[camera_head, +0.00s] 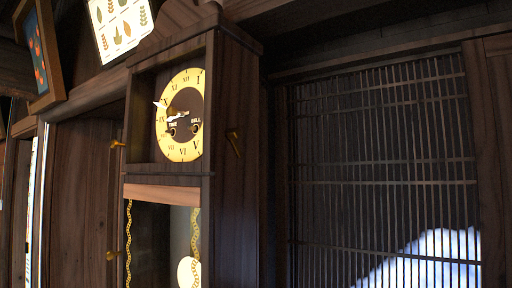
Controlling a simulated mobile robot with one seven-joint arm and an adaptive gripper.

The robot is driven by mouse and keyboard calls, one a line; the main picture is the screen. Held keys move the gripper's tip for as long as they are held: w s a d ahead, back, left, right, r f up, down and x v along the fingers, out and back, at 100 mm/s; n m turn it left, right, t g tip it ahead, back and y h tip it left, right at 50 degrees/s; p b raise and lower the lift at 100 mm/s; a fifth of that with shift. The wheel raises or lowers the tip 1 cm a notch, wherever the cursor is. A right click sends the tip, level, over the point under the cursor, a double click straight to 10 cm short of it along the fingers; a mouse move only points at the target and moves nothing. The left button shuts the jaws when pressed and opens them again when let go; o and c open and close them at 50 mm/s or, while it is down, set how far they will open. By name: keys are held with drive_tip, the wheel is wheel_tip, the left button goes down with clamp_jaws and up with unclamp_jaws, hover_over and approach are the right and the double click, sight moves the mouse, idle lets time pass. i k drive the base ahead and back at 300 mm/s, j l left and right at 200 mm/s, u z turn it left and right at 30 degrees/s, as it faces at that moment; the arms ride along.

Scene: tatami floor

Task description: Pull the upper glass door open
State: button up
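A tall dark wooden pendulum clock stands left of the middle, seen at an angle from its right side. Its upper door (142,121) frames a round gold dial (181,148) with Roman numerals. The door looks shut, but the glass itself is too clear or dark to make out. A small brass knob (118,144) sticks out at the upper door's left edge. A second brass knob (112,255) is lower, beside the compartment with chains and a pendulum (187,271). My gripper is not in view.
Framed pictures (122,27) hang above left. Dark wood panels (80,190) stand left of the clock.

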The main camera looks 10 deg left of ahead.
sight(209, 39)
drive_tip(key=u, duration=1.5)
